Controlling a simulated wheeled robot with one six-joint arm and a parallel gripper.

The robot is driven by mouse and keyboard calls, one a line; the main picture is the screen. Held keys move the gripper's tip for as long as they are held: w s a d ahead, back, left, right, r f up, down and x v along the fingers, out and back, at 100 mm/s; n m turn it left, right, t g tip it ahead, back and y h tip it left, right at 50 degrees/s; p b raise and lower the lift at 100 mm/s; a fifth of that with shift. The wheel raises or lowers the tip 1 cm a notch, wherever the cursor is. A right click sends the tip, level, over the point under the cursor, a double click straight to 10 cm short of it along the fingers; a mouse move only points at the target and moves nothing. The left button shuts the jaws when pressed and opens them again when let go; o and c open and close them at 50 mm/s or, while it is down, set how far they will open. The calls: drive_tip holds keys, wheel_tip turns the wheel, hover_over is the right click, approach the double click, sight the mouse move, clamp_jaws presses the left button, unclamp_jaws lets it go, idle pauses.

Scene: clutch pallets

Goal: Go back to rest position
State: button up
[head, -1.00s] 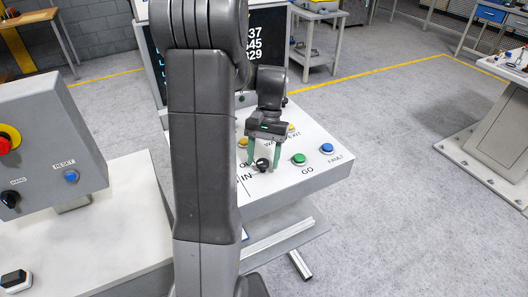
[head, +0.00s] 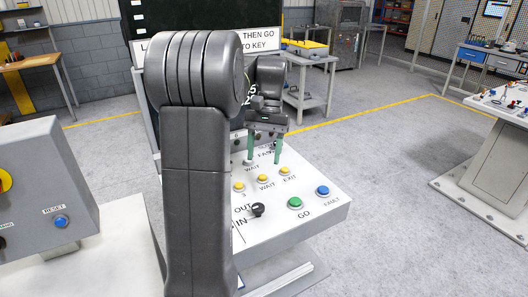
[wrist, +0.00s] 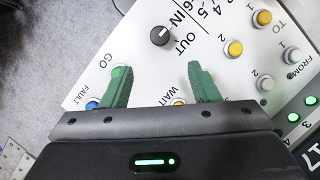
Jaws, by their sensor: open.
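My gripper (head: 264,160) is open and empty, its two green fingers pointing down above the white control panel (head: 325,208). In the wrist view the fingers (wrist: 158,84) are spread apart with nothing between them. The black knob (head: 257,210) with OUT and IN labels stands apart from the fingers, and it also shows in the wrist view (wrist: 160,36). My arm hides the left part of the panel in the head view.
The panel carries a green GO button (head: 295,203), a blue FAULT button (head: 323,190) and several yellow buttons. A grey box with a blue RESET button (head: 61,221) stands at left. A sign (head: 259,47) stands behind. Open floor lies to the right.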

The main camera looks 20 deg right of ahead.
sight(259, 206)
idle(0.4)
drive_tip(key=x, duration=1.4)
drive_tip(key=shift+r+p, duration=0.1)
drive_tip(key=shift+p, duration=0.25)
drive_tip(key=shift+s+a, duration=0.1)
drive_tip(key=shift+m, duration=0.6)
drive_tip(key=m+b, duration=0.1)
drive_tip(key=m, duration=0.1)
drive_tip(key=m+t+y+b, duration=0.1)
drive_tip(key=m, duration=0.1)
drive_tip(key=shift+d+t, duration=0.2)
drive_tip(key=shift+t, duration=0.1)
drive_tip(key=m+t+b, duration=0.1)
drive_tip(key=m, duration=0.1)
drive_tip(key=m+b, duration=0.2)
drive_tip(key=m+t+b, duration=0.1)
drive_tip(key=m+b, duration=0.1)
drive_tip(key=shift+s+f+m+t+y, duration=0.2)
drive_tip(key=shift+s+m+t+y, duration=0.1)
drive_tip(key=shift+m, duration=0.1)
drive_tip(key=v, duration=0.7)
drive_tip(key=shift+r+p, duration=0.3)
drive_tip(key=shift+p, duration=0.1)
